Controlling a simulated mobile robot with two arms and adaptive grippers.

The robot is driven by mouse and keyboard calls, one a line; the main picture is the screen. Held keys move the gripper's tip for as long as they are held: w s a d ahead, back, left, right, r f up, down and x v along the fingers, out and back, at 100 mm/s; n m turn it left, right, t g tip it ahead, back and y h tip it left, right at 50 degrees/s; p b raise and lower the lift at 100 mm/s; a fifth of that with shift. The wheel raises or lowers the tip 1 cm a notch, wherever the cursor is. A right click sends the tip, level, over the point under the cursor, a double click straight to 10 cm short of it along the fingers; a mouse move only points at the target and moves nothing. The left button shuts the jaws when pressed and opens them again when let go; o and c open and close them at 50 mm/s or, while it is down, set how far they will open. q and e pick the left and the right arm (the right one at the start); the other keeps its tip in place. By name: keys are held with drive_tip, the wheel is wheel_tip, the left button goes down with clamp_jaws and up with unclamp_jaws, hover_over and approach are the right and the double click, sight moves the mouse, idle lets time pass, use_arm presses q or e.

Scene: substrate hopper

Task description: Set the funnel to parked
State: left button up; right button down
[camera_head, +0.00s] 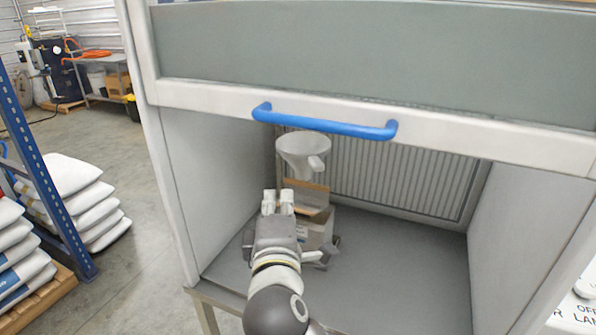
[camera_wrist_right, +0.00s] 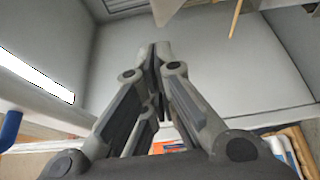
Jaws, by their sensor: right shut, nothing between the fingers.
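The pale grey funnel (camera_head: 303,150) hangs at the back of the cabinet, below the blue handle, with its wide mouth up. A short knob or tab sticks out on its front right side. My right gripper (camera_head: 278,196) reaches into the cabinet, in front of and below the funnel, a little to its left in the picture. In the right wrist view the fingertips (camera_wrist_right: 158,48) are together and hold nothing. A pale piece at the top edge of that view is cut off, and I cannot tell whether it is the funnel. My left gripper is not in view.
An open cardboard box (camera_head: 322,228) stands under the funnel, partly hidden by my right arm. The raised sash with its blue handle (camera_head: 325,124) is above. Cabinet walls flank both sides. The cabinet floor (camera_head: 400,275) is clear on the right.

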drive_tip(key=shift+w, duration=0.1)
drive_tip(key=p, duration=0.4)
approach(297, 158)
drive_tip(key=w+a, duration=0.3)
drive_tip(key=a, duration=0.1)
drive_tip(key=d, duration=0.2)
drive_tip(key=w+d+p, duration=0.1)
drive_tip(key=d, duration=0.1)
drive_tip(key=shift+w, duration=0.1)
drive_tip(key=shift+a, duration=0.1)
